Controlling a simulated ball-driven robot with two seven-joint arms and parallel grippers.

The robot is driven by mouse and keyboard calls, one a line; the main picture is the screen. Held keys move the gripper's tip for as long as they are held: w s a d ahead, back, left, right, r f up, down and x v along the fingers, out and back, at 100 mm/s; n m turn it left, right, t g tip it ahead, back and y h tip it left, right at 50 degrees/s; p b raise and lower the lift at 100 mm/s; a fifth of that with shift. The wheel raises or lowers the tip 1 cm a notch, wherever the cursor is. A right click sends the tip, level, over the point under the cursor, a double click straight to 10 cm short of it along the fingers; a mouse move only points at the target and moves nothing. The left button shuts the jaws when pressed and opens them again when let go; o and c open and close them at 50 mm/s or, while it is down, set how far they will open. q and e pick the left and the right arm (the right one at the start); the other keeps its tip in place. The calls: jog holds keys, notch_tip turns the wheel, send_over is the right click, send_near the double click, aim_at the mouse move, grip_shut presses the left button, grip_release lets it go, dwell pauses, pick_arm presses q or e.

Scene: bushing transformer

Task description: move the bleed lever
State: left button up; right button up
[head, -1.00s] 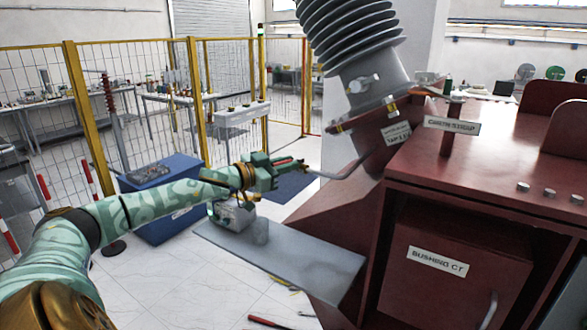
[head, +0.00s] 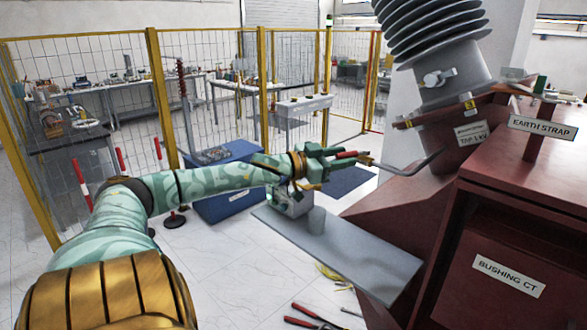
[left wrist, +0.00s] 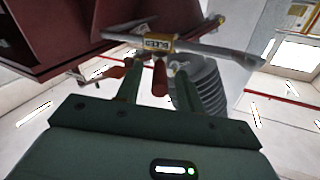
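A grey bent pipe (head: 412,167) comes out from the red transformer's sloped side. In the left wrist view it crosses the top as a grey bar with a labelled brass-coloured block (left wrist: 160,43); the label is too small to read. A short red handle (left wrist: 159,78) hangs below this block and looks like the bleed lever. It also shows as a red piece (head: 346,155) in the head view. My left gripper (head: 338,156) is at the pipe's free end. Its two fingers (left wrist: 158,88) stand apart on either side of the red handle, with gaps visible. My right gripper is out of view.
A grey plate (head: 345,250) lies below the gripper, with a small grey box (head: 292,205) at its far end. Red-handled tools (head: 305,318) lie on the floor. A blue crate (head: 225,180) and yellow fence (head: 160,95) stand behind. The ribbed bushing (head: 435,45) rises at right.

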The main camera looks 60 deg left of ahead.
pick_arm(q)
jog(key=p+v, duration=0.3)
jog(key=v, duration=0.2)
jog(key=shift+s+a+r+p, duration=0.1)
jog(key=shift+s+r+p, duration=0.1)
jog(key=shift+s+p, duration=0.15)
jog(key=p+v, duration=0.1)
jog(key=v, duration=0.6)
jog(key=shift+s+f+p, duration=0.2)
jog(key=shift+s+p, duration=0.05)
jog(key=shift+p, duration=0.05)
jog(key=shift+a, duration=0.1)
